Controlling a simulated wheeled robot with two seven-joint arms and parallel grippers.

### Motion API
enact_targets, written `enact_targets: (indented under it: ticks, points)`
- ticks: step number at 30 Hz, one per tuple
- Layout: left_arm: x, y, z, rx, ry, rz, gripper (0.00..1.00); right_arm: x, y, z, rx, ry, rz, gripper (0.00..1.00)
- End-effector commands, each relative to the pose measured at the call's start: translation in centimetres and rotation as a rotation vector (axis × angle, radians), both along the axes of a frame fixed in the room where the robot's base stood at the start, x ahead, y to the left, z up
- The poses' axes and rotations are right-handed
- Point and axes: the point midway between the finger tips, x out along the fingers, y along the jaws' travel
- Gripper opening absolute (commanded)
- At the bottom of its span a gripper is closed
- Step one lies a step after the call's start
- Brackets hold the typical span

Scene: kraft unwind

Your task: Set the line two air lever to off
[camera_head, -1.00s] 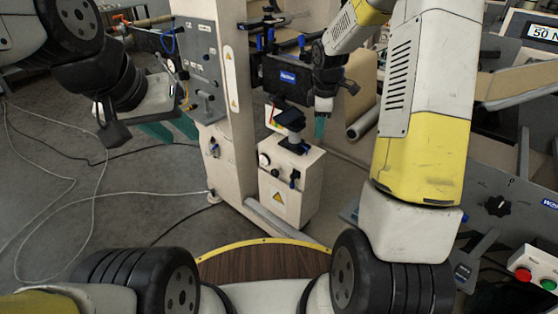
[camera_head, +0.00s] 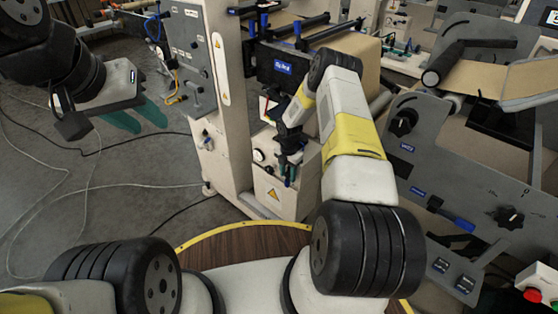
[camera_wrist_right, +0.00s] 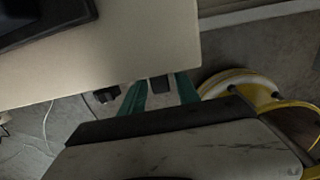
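My right gripper (camera_head: 290,168) is at the front of the cream cabinet (camera_head: 294,203) in the head view, with its green fingers pointing down. In the right wrist view the green fingers (camera_wrist_right: 161,92) are apart. A small dark part (camera_wrist_right: 160,84) shows between them, and another dark part (camera_wrist_right: 107,94) is to the left; I cannot tell which is a lever. The arm and gripper hide much of the cabinet front; labels are too small to read. A blue lever (camera_head: 207,141) is on the cream column to the left. My left gripper (camera_head: 136,117) is open and empty, away from the machine.
A round gauge (camera_head: 258,155) is on the cabinet, left of my right gripper. A grey panel with a black knob (camera_head: 509,217) stands at right. Cables (camera_head: 85,187) lie on the floor at left. The cabinet's cream surface fills the upper left of the wrist view.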

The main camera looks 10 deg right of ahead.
Motion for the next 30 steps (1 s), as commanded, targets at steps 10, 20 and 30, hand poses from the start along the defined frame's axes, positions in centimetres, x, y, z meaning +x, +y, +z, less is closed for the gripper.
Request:
enact_targets:
  ticks: [10, 20, 30]
  points:
    - [0.0, 0.0, 0.0, 0.000, 0.000, 0.000, 0.36, 0.0, 0.0, -4.4, 0.000, 0.000, -0.003, 0.38]
    - [0.0, 0.0, 0.0, 0.000, 0.000, 0.000, 0.36, 0.0, 0.0, -4.6, 0.000, 0.000, -0.003, 0.34]
    - [0.0, 0.0, 0.0, 0.000, 0.000, 0.000, 0.36, 0.0, 0.0, -4.6, 0.000, 0.000, -0.003, 0.00]
